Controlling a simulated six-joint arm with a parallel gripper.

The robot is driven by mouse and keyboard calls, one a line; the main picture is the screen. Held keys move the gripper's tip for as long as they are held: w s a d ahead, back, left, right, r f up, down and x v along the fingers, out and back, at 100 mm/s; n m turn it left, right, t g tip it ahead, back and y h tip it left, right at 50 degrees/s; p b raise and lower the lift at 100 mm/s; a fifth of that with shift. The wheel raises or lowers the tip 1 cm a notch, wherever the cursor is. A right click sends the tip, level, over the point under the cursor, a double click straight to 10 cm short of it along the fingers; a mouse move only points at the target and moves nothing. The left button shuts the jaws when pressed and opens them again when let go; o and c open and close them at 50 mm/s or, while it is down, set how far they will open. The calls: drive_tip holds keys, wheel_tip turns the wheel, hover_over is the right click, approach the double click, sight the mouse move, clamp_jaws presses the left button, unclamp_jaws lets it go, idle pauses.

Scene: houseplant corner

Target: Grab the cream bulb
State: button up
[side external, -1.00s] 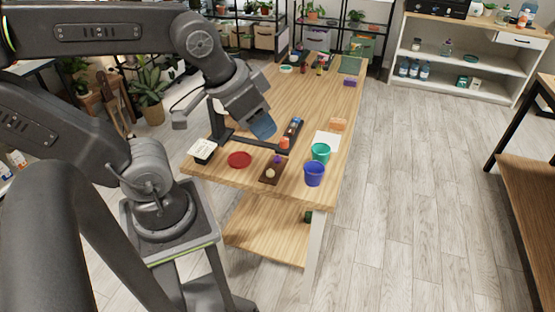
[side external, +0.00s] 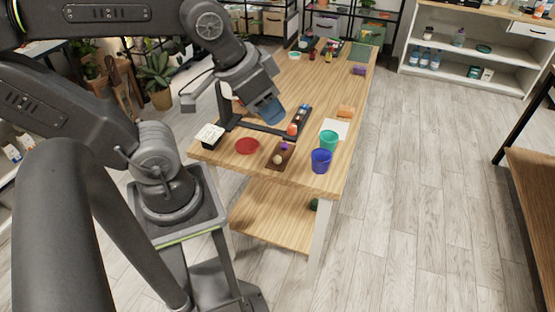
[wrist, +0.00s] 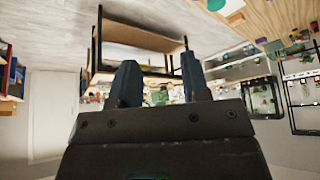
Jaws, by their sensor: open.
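The cream bulb (side external: 277,160) is a small pale round thing at the near end of a dark brown tray (side external: 273,166) on the wooden table, in the side view. A purple bulb (side external: 285,146) lies at the tray's far end. My gripper (side external: 269,110) hangs above the table, behind and above the tray, apart from the bulb. Its blue fingers also show in the wrist view (wrist: 160,82), spread apart with nothing between them. The wrist view looks out across the room and I cannot make out the bulb there.
A red saucer (side external: 246,146) lies left of the tray. A blue pot (side external: 321,161) and green pot (side external: 329,140) stand to its right. A black-and-white box (side external: 210,135) sits at the left edge.

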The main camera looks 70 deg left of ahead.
drive_tip(key=shift+o, duration=0.3)
drive_tip(key=shift+o, duration=1.1)
drive_tip(key=n+g+y, duration=0.2)
drive_tip(key=n+g, duration=0.4)
drive_tip(key=n, duration=1.2)
hover_over(278, 156)
drive_tip(key=d, duration=0.2)
wheel_tip(278, 156, down, 18)
drive_tip(key=f, duration=0.5)
drive_tip(key=a+f, duration=0.1)
drive_tip(key=f, duration=0.2)
drive_tip(key=shift+s, duration=0.2)
drive_tip(key=shift+w+a+f, duration=0.1)
drive_tip(key=shift+a+f, duration=0.05)
drive_tip(key=shift+f, duration=0.7)
drive_tip(key=shift+a+f, duration=0.2)
drive_tip(key=shift+f, duration=0.65)
drive_tip(key=shift+w+a+f, duration=0.1)
drive_tip(key=shift+a+f, duration=0.05)
drive_tip(key=shift+f, duration=0.7)
